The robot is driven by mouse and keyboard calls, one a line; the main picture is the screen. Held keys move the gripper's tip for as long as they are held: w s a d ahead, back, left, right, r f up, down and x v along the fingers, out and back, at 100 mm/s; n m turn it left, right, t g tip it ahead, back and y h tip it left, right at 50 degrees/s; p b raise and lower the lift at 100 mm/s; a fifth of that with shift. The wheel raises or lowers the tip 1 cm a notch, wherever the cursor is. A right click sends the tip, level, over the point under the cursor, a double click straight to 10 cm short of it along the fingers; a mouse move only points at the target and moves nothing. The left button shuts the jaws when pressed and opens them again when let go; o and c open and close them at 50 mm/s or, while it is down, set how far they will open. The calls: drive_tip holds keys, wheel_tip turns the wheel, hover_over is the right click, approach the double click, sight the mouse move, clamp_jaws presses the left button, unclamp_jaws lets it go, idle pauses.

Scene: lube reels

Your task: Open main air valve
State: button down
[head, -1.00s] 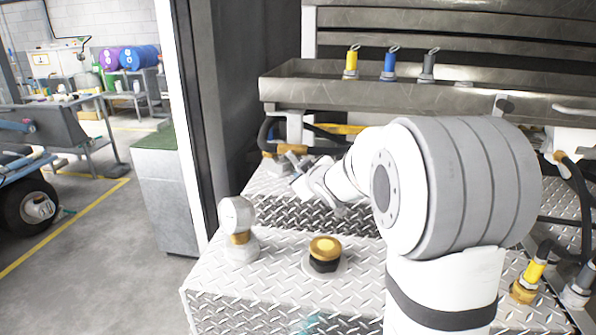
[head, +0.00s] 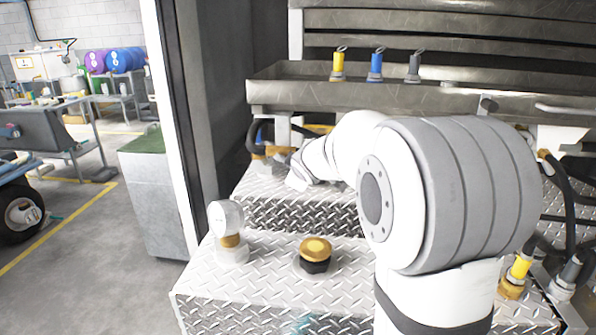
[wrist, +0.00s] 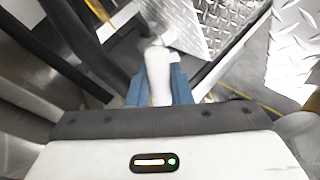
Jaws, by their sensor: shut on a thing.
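In the wrist view, my gripper (wrist: 158,86) has its blue fingers closed around a pale, elongated, handle-like piece (wrist: 158,66). The picture is blurred, so I cannot tell for sure that this piece is the main air valve's handle. In the head view, a brass fitting (head: 271,152) with a black hose sits at the back left of the tread-plate housing. My wrist is right beside it, and my arm hides most of the gripper and the piece it holds.
A round gauge (head: 228,219) and a brass-capped filler (head: 315,252) stand on the front tread plate (head: 258,278). A metal trough (head: 300,95) runs behind, with yellow, blue and grey nozzles above it. Hoses (head: 572,195) are on the right. Open floor lies left of the door frame.

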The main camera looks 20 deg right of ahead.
drive_tip(key=shift+r, duration=0.2)
drive_tip(key=shift+s+d+r+n+g+h+b, duration=0.15)
drive_tip(key=shift+r+n+g+h+b, duration=0.3)
drive_tip(key=shift+r+n+h, duration=0.25)
drive_tip(key=shift+w+d+r+n+g+h+b, duration=0.1)
drive_tip(key=shift+r+n+g+h+b, duration=0.3)
drive_tip(key=shift+n+h, duration=0.35)
drive_tip(key=shift+r, duration=0.2)
drive_tip(key=c, duration=1.4)
unclamp_jaws()
drive_tip(key=shift+o, duration=0.2)
drive_tip(key=shift+f, duration=0.1)
drive_tip(key=v, duration=0.8)
drive_tip(key=shift+f, duration=0.1)
